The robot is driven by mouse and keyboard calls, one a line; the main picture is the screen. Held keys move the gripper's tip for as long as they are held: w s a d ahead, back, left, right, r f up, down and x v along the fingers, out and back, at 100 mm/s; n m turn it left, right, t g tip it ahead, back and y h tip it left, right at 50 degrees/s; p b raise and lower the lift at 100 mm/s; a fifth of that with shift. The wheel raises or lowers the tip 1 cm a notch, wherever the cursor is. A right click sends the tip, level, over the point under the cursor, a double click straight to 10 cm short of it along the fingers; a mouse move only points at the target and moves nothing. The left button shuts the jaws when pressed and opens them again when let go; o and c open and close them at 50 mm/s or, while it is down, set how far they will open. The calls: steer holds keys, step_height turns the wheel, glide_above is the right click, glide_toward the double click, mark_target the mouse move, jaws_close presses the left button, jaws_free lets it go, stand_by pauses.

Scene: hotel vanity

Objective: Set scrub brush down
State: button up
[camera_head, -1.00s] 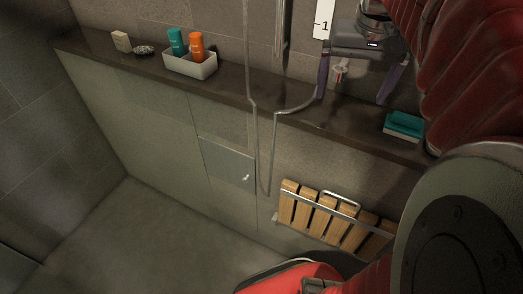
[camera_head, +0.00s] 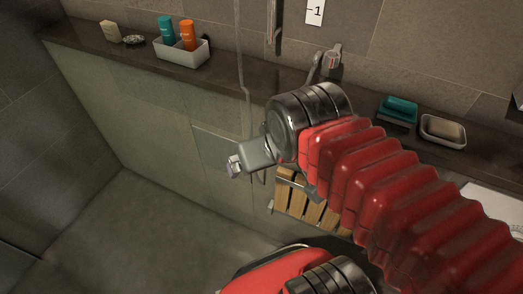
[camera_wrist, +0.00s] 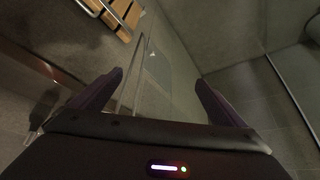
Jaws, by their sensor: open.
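A teal block-like thing (camera_head: 398,106) with a paler underside sits on the dark wall shelf (camera_head: 225,73), right of the tap; it looks like the scrub brush, but I see no bristles clearly. My gripper (camera_head: 236,166) is held out in front of the wall, left of and lower in the picture than the teal thing, well apart from it. In the wrist view my gripper (camera_wrist: 157,92) shows two dark purple fingers spread wide with nothing between them. The teal thing does not show in the wrist view.
A white caddy (camera_head: 181,53) holds a teal bottle (camera_head: 166,31) and an orange bottle (camera_head: 187,35). A pale block (camera_head: 110,31) and a dark oval thing (camera_head: 134,40) lie left of it. A soap dish (camera_head: 443,131) stands at right. A slatted wooden seat (camera_head: 297,199) is below.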

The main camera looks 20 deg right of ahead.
steer(key=shift+c, duration=0.4)
steer(key=c, duration=0.5)
steer(key=shift+w+d+r, duration=0.1)
steer(key=shift+d+r, duration=0.05)
steer(key=shift+d, duration=0.05)
steer(key=shift+c, duration=0.6)
steer(key=w+d+r+m, duration=0.1)
steer(key=d+r+m, duration=0.1)
steer(key=d+m, duration=0.1)
steer(key=w+d+r+m+g, duration=0.1)
steer(key=w+d+r+m, duration=0.1)
steer(key=d, duration=0.1)
steer(key=w+d+r+m+h, duration=0.1)
steer(key=d+r+m, duration=0.1)
steer(key=d+m, duration=0.1)
steer(key=shift+w+d+r+m+g, duration=0.2)
steer(key=shift+w+r+m+g, duration=0.1)
steer(key=shift+w+r+g, duration=0.1)
steer(key=shift+c, duration=0.5)
step_height(320, 180, up, 8)
steer(key=f+m+g+y, duration=0.1)
steer(key=m+g, duration=0.3)
steer(key=m, duration=1.5)
glide_above(404, 101)
steer(key=shift+r, duration=0.25)
steer(key=shift+f, duration=4.35)
